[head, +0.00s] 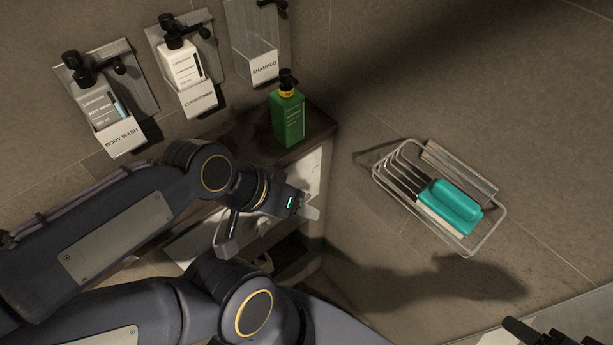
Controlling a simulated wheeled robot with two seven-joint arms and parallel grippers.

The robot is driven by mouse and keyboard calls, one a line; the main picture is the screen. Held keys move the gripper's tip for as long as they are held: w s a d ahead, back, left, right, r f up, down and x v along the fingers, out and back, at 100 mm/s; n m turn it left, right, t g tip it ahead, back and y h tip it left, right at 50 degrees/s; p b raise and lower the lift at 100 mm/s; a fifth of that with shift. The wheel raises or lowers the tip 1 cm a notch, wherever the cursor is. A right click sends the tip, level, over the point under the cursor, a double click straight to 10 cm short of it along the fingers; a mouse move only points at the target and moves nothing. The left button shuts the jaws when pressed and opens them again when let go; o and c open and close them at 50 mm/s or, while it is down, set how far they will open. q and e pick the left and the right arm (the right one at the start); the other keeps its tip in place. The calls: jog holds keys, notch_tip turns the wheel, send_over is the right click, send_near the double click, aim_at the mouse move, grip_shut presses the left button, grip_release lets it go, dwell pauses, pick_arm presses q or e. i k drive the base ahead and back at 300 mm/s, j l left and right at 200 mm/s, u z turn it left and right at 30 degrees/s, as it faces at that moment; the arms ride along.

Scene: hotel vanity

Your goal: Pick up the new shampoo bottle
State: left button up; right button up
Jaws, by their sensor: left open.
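A green pump bottle (288,118) with a yellow collar and a black pump head stands upright on the right end of a dark shelf (318,124). It is below the holder marked SHAMPOO (263,68), which has no bottle in it. My left gripper (268,228) is open, with its fingers spread apart. It is below and in front of the green bottle, apart from it in the picture, and I see nothing between its fingers. My right gripper does not show.
A body wash bottle (94,92) and a conditioner bottle (182,66) sit in wall holders at the left. A wire basket (466,252) with a teal item (452,204) is on the wall at the right. My left arm covers the shelf's left part.

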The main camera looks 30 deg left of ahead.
aim_at(286, 103)
jog(key=k+j+u, duration=0.1)
jog(key=k+u, duration=0.15)
jog(key=u, duration=0.2)
jog(key=k+j+u, duration=0.2)
jog(key=u, duration=0.3)
